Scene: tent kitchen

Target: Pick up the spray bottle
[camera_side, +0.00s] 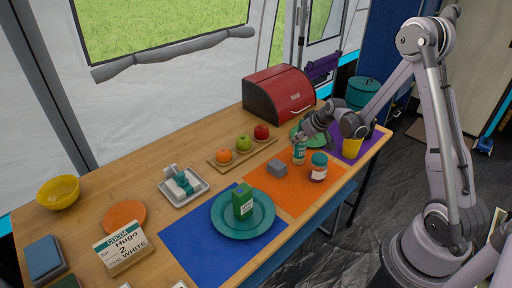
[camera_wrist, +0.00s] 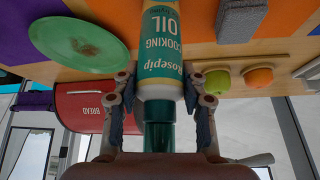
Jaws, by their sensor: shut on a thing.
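My gripper (camera_side: 302,134) comes down on the bottle from above. In the wrist view my gripper (camera_wrist: 160,84) has one finger on each side of the bottle's upper part and is shut on it. Whether the bottle's base touches the mat I cannot tell.
A jar with a teal lid (camera_side: 318,168) and a grey block (camera_side: 277,168) are close by on the orange mat (camera_side: 262,182). A green plate (camera_wrist: 80,42) is beside the bottle. A red bread bin (camera_side: 279,94) and a fruit board (camera_side: 225,164) stand behind. A yellow cup (camera_side: 352,147) is to the right.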

